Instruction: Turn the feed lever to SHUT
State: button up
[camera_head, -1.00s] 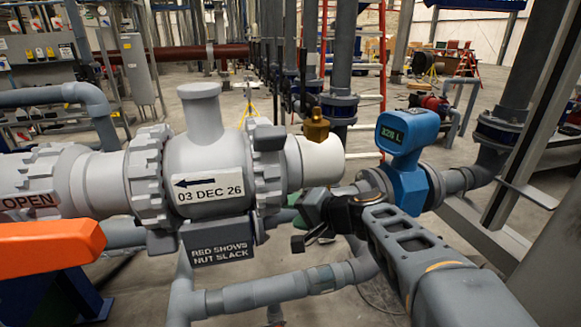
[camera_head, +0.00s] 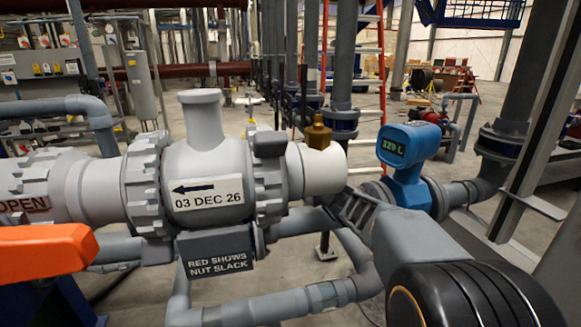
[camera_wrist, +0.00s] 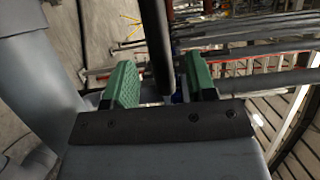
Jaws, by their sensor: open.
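An orange lever handle (camera_head: 45,252) juts in at the left edge of the head view, beside a plate that reads OPEN (camera_head: 25,208) on the grey pipe. I take it for the feed lever; its pivot is out of view. In the wrist view my gripper (camera_wrist: 160,80) is open, with two green pads apart. A dark bar (camera_wrist: 154,35) shows between the pads; I cannot tell what it is or whether it touches them. In the head view my arm reaches in from the lower right, well right of the orange handle, and its fingertips are hidden.
The grey valve body (camera_head: 203,165) with a dated label stands between the orange handle and my arm. A sign (camera_head: 216,256) hangs under it. A blue flow meter (camera_head: 404,165) reads 329 L to the right. Lower pipes (camera_head: 265,312) cross below.

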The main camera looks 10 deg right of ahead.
jog(key=shift+p+x, duration=0.3)
jog(key=shift+x, duration=1.9)
grip_shut()
